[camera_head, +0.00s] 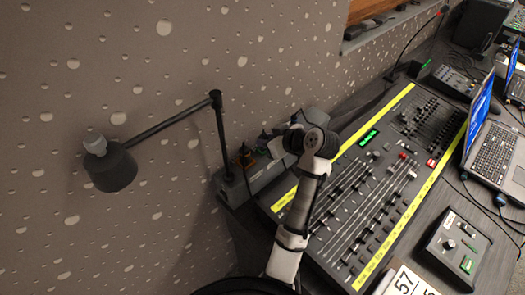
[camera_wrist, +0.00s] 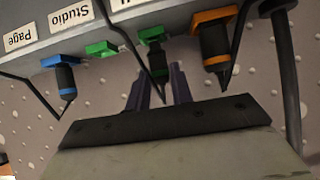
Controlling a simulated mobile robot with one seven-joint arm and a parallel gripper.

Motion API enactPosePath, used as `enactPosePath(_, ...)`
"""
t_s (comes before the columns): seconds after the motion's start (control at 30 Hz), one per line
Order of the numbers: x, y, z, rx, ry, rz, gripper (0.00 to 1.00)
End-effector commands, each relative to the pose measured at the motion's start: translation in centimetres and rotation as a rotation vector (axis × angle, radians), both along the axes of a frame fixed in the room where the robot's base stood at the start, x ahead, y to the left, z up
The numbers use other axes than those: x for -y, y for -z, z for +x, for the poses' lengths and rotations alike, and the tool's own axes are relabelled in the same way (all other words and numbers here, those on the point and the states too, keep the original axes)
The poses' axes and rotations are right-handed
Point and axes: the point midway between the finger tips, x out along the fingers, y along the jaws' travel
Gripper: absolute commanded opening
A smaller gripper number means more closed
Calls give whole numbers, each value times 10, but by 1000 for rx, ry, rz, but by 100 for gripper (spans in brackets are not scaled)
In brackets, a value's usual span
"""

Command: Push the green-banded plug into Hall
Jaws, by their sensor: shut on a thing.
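The green-banded plug (camera_wrist: 153,58) has a dark body and shows in the middle of the wrist view. My gripper (camera_wrist: 160,78) is shut on it, one finger on each side. The plug's green part lies close against the grey panel edge (camera_wrist: 180,22); how deep it sits is not clear. A green empty-looking piece (camera_wrist: 102,49) is to its left on the panel. The labels read upside down: Page (camera_wrist: 20,39), Studio (camera_wrist: 70,18), and a third cut off at the top edge, so Hall cannot be read. In the head view my wrist hides the plug.
A blue-banded plug (camera_wrist: 66,78) and an orange-banded plug (camera_wrist: 213,45) flank the green one, with dark cables hanging close by. A dark post (camera_wrist: 284,70) stands at right. The mixing desk (camera_head: 408,178) and a lamp (camera_head: 111,166) are near my arm.

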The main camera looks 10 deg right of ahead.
Motion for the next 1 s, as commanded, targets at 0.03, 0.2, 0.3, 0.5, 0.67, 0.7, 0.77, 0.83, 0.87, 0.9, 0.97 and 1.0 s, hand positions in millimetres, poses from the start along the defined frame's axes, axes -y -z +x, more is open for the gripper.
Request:
enactPosePath(0.03, 0, 2, 0, 0, 0, 0, 0)
enactPosePath(0.2, 0, 3, 0, 0, 0, 0, 0)
enactPosePath(0.3, 0, 3, 0, 0, 0, 0, 0)
enactPosePath(0.5, 0, 3, 0, 0, 0, 0, 0)
enactPosePath(0.67, 0, 4, 0, 0, 0, 0, 0)
enactPosePath(0.7, 0, 5, 0, 0, 0, 0, 0)
enactPosePath(0.77, 0, 6, 0, 0, 0, 0, 0)
enactPosePath(0.83, 0, 7, 0, 0, 0, 0, 0)
enactPosePath(0.87, 0, 8, 0, 0, 0, 0, 0)
enactPosePath(0.9, 0, 9, 0, 0, 0, 0, 0)
enactPosePath(0.97, 0, 10, 0, 0, 0, 0, 0)
enactPosePath(1.0, 0, 11, 0, 0, 0, 0, 0)
